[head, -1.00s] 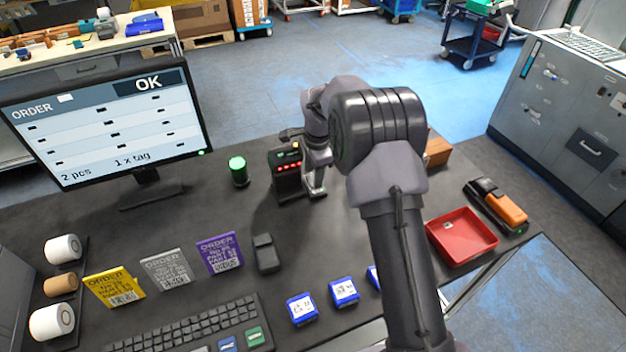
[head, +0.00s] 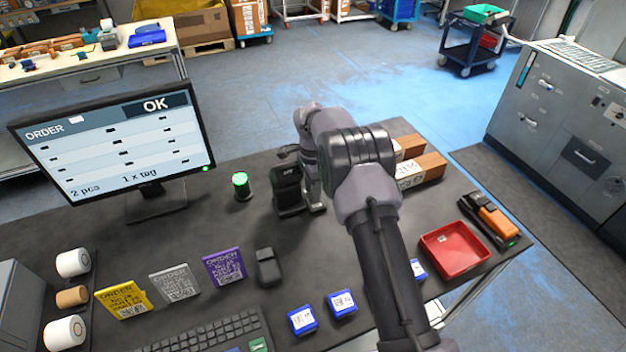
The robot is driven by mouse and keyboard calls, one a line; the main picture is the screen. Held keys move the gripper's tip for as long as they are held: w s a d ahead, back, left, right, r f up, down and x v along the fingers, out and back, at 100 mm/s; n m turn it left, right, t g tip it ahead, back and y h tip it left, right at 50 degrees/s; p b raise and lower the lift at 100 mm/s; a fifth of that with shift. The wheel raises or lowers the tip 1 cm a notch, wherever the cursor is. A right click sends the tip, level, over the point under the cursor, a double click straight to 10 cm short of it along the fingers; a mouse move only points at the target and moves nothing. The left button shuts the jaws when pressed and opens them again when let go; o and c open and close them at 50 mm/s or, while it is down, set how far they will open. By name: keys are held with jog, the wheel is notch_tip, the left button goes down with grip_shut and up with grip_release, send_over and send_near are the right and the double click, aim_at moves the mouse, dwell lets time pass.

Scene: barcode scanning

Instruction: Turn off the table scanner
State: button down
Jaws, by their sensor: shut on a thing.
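The table scanner (head: 287,187) is a black upright box on a foot, standing on the dark table right of the monitor. Its front is dark, with no red lights showing. My gripper (head: 293,151) is at the top and right side of the scanner, shut on it. The fingertips are small and partly hidden by my arm, so the exact spot they grip cannot be made out.
A green lamp (head: 241,186) stands left of the scanner, near the monitor (head: 115,145) showing OK. Cardboard boxes (head: 425,170) lie behind my arm. A red tray (head: 454,249) and an orange handheld device (head: 492,217) are at right. Order cards (head: 224,266) stand in front.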

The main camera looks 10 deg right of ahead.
jog(key=shift+w+g, duration=0.3)
jog(key=shift+g, duration=0.2)
jog(key=shift+s+g, duration=0.1)
jog(key=shift+g, duration=0.2)
jog(key=c, duration=1.2)
grip_release()
